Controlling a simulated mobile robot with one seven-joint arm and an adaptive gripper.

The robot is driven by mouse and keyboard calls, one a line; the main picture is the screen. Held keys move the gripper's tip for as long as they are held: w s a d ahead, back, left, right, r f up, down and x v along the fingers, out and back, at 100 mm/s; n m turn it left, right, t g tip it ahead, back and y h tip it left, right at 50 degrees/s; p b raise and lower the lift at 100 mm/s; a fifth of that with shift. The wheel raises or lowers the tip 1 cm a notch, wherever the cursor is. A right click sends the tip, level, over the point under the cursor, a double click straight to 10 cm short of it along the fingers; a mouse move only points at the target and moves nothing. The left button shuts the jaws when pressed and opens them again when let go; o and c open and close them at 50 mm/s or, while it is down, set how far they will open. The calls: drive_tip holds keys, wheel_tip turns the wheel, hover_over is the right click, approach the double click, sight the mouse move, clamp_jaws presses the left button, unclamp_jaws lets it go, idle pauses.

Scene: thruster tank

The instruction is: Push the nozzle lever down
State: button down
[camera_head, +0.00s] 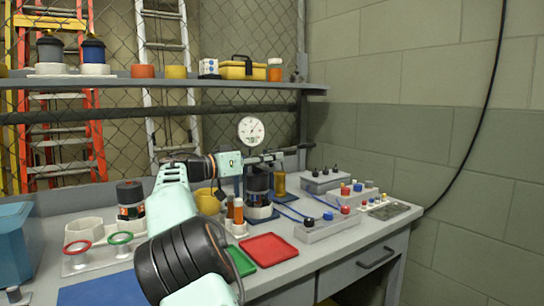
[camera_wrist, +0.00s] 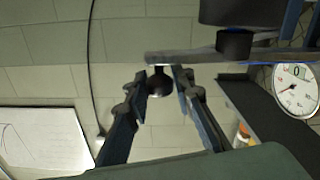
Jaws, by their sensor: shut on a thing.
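The nozzle lever shows in the wrist view as a grey bar with a dark round knob (camera_wrist: 159,84) at its end. My gripper (camera_wrist: 160,76) has its two fingers on either side of that knob and is shut on it. In the head view my gripper (camera_head: 272,158) reaches right, above a dark cylindrical unit (camera_head: 258,184) on a white base. The lever is hard to tell from my fingers there. A white round dial gauge (camera_head: 250,130) stands just behind; it also shows in the wrist view (camera_wrist: 296,90).
The grey bench (camera_head: 290,262) holds a red tray (camera_head: 269,249), control boxes with coloured knobs (camera_head: 331,225), and a grey-and-orange canister (camera_head: 131,200). A shelf (camera_head: 140,82) with pots and a yellow toolbox (camera_head: 243,70) runs behind. A block wall (camera_head: 400,130) closes the right.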

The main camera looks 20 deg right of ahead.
drive_tip(key=shift+s+d+f, duration=0.1)
drive_tip(key=shift+s+f, duration=0.05)
drive_tip(key=shift+f, duration=0.3)
drive_tip(key=c, duration=1.7)
unclamp_jaws()
drive_tip(key=a, duration=0.4)
drive_tip(key=s+a, duration=0.1)
drive_tip(key=a, duration=0.3)
drive_tip(key=s+a, duration=0.1)
drive_tip(key=a, duration=0.3)
drive_tip(key=shift+s, duration=0.15)
drive_tip(key=shift+d, duration=0.15)
